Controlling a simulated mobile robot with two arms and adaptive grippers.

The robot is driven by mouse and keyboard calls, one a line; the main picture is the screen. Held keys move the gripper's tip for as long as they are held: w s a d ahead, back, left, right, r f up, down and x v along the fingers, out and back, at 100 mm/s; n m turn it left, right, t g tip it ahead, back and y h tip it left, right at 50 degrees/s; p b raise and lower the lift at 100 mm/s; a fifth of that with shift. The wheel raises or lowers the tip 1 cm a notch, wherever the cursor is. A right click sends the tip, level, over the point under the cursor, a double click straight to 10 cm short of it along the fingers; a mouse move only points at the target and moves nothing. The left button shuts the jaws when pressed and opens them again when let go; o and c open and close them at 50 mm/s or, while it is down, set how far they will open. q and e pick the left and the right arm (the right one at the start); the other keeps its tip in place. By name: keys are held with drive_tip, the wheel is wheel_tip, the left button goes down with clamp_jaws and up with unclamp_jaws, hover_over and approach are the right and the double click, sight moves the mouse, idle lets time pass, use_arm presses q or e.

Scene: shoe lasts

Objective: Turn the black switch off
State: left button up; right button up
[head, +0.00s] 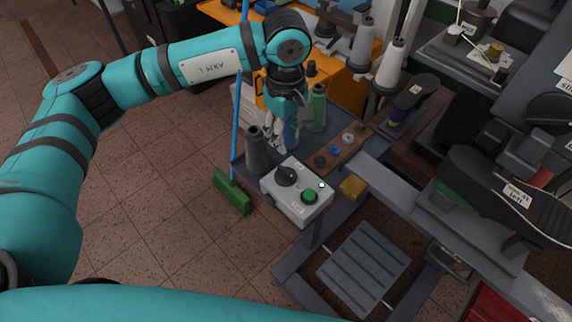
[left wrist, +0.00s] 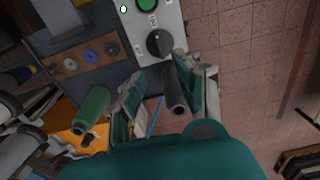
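The black switch (head: 286,176) is a round dark knob on the top of a light grey control box (head: 283,205). It also shows in the left wrist view (left wrist: 159,43), just beyond my left gripper's fingertips. A green button (head: 309,196) sits beside the knob on the same box. My left gripper (head: 277,140) hangs above and behind the box, pointing down, apart from the knob. In the left wrist view my left gripper (left wrist: 158,70) has its two fingers spread and nothing held between them. My right gripper is in neither view.
A dark grey cone (head: 256,152) stands close to the left gripper, with a green cone (head: 316,108) behind it. Several small bobbins lie on a brown strip (head: 343,149) right of the box. A green broom head (head: 231,192) is at left. A shoe machine fills the right.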

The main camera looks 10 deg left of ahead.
sight(286, 171)
use_arm(q)
wheel_tip(286, 171, down, 13)
drive_tip(key=p, duration=0.3)
drive_tip(key=shift+r, duration=0.1)
clamp_jaws()
